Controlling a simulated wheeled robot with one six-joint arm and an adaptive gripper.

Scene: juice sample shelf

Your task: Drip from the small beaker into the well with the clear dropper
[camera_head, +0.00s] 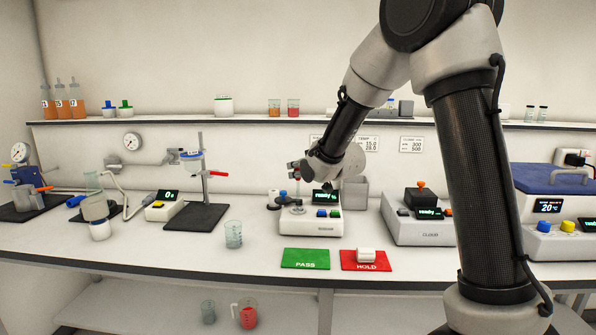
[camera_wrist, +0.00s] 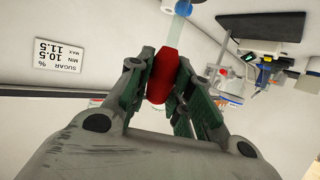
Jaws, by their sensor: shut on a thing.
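My gripper (camera_wrist: 162,80) is shut on the red bulb (camera_wrist: 165,76) of the clear dropper, whose pale tube (camera_wrist: 181,22) points away from the fingers. In the head view my gripper (camera_head: 298,172) is above the left part of the meter (camera_head: 310,225) with a lit "ready %" display. The meter's well is too small to make out, and I cannot tell whether the dropper tip touches it. A clear glass beaker (camera_head: 234,236) stands on the bench left of the meter. Two small beakers, one orange (camera_head: 274,107) and one red (camera_head: 293,107), stand on the upper shelf.
A green PASS mat (camera_head: 305,259) and a red HOLD mat (camera_head: 352,266) with a white-lidded jar (camera_head: 366,255) lie in front of the meter. A grey bin (camera_head: 355,192) is behind it. A CLOUD device (camera_head: 430,230) stands right. A ring stand (camera_head: 200,180) stands left.

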